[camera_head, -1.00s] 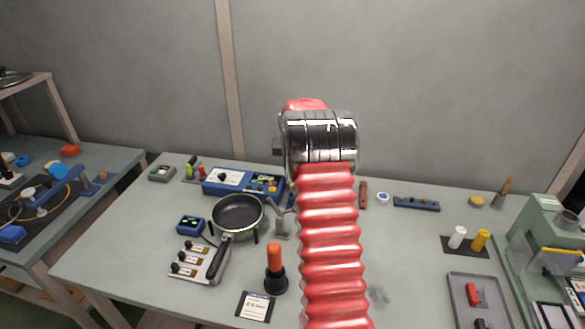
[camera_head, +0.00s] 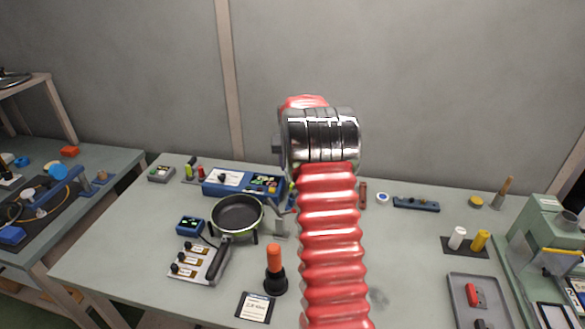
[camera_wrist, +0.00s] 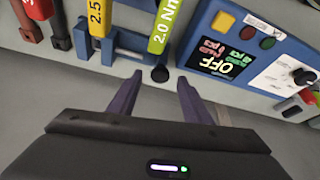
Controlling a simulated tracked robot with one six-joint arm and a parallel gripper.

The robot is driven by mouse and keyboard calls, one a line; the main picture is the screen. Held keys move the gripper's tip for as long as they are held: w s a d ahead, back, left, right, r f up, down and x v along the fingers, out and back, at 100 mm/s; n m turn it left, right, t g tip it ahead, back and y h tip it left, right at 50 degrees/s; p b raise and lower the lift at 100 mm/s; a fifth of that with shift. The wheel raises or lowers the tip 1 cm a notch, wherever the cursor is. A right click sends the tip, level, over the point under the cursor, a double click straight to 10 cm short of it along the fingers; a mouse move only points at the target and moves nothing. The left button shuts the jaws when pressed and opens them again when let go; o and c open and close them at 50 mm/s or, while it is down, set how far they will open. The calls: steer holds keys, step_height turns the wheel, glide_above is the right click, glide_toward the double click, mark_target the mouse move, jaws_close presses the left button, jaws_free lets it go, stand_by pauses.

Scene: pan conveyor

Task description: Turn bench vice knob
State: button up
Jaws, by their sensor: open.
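I cannot tell whether this knob belongs to a bench vice, and no vice is clear in either view. My gripper (camera_wrist: 158,82) is open and empty. In the head view my red arm hides the gripper.
A blue console (camera_wrist: 255,50) with coloured buttons lies close to the right finger; it also shows in the head view (camera_head: 213,187). A frying pan (camera_head: 238,212), a black-and-orange post (camera_head: 275,270) and a grey tray (camera_head: 462,310) stand on the table. The wall is behind.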

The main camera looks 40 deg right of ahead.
steer(key=v, duration=1.2)
stand_by(0.3)
steer(key=shift+n+g+y, duration=0.3)
steer(key=shift+g, duration=0.1)
steer(key=s+a+f, duration=0.1)
steer(key=f, duration=0.1)
steer(key=s+a+f, duration=0.1)
steer(key=s, duration=0.1)
steer(key=shift+a+f, duration=0.1)
steer(key=shift+f, duration=0.3)
steer(key=s+a, duration=0.2)
steer(key=a, duration=0.1)
steer(key=shift+s+a+f, duration=0.1)
steer(key=shift+s+a, duration=0.2)
steer(key=s+a+r+n+t, duration=0.1)
steer(key=s+a+r+n, duration=0.1)
steer(key=s+a, duration=0.6)
steer(key=s+a+r+n+t+y, duration=0.1)
steer(key=s+a+r+n, duration=0.2)
steer(key=s+a, duration=0.5)
steer(key=s+a+r+n+t+y, duration=0.1)
steer(key=s+a, duration=0.7)
steer(key=a, duration=1.1)
step_height(320, 180, up, 2)
steer(key=shift+s+r+n, duration=0.2)
steer(key=shift+s+n, duration=0.1)
steer(key=shift+n, duration=0.6)
